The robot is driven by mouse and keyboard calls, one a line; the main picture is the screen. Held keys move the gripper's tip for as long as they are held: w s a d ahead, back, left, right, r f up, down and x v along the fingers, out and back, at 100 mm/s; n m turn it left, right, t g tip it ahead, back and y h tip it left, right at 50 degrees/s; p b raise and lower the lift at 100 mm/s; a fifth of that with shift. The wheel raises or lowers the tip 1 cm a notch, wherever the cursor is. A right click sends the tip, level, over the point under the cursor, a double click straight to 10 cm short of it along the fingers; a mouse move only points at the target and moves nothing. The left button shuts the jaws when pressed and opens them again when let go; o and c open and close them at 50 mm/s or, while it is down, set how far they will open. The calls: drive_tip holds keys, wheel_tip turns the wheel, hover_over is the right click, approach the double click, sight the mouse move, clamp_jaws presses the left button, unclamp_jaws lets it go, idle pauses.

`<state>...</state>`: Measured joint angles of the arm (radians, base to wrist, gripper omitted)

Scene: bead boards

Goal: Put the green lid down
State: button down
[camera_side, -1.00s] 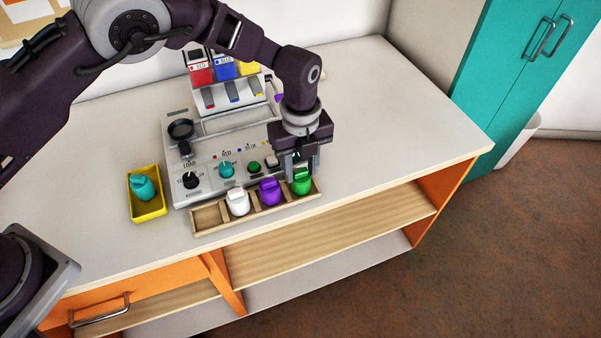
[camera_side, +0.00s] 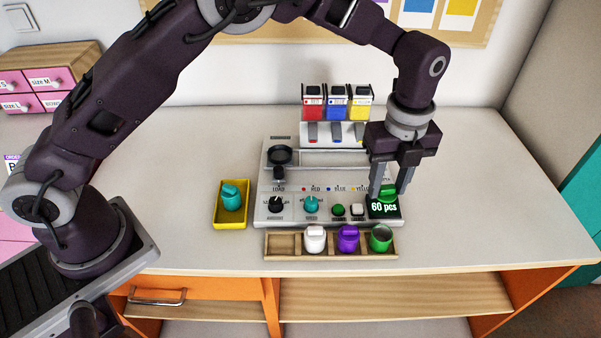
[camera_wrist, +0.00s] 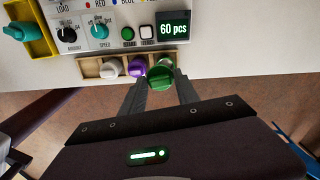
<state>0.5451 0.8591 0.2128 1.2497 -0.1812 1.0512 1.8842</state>
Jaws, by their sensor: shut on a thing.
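The green lid (camera_side: 388,193) is between the fingers of my gripper (camera_side: 389,190), held up in the air. My gripper is shut on it. In the side view, the lid overlaps the machine's "60 pcs" display (camera_side: 383,209). The green jar (camera_side: 381,238) stands open in the right end compartment of the wooden rack (camera_side: 283,256). In the wrist view, the green lid (camera_wrist: 160,77) shows between the fingertips and hides most of the green jar.
A white jar (camera_side: 315,239) and a purple jar (camera_side: 348,239), both lidded, stand in the rack; its left compartment is empty. A yellow tray (camera_side: 231,225) holds a teal lidded jar (camera_side: 232,197). The bead machine (camera_side: 268,215) stands behind the rack. The tabletop at right is clear.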

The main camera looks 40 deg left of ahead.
drive_tip(key=s+a+r+n, duration=0.1)
drive_tip(key=a+r+n, duration=0.1)
drive_tip(key=a+n, duration=0.75)
drive_tip(key=s+a+r+n, duration=0.1)
drive_tip(key=a+r+n, duration=0.1)
drive_tip(key=a+n, duration=0.75)
drive_tip(key=s+a+f+n, duration=0.4)
drive_tip(key=s+a+n, duration=0.2)
drive_tip(key=s, duration=0.1)
drive_tip(key=w+a+m, duration=0.8)
drive_tip(key=w+a, duration=0.3)
drive_tip(key=w, duration=0.4)
drive_tip(key=shift+m, duration=0.4)
drive_tip(key=f, duration=1)
drive_tip(key=shift+w+a, duration=0.2)
drive_tip(key=shift+f, duration=0.3)
drive_tip(key=shift+f, duration=0.35)
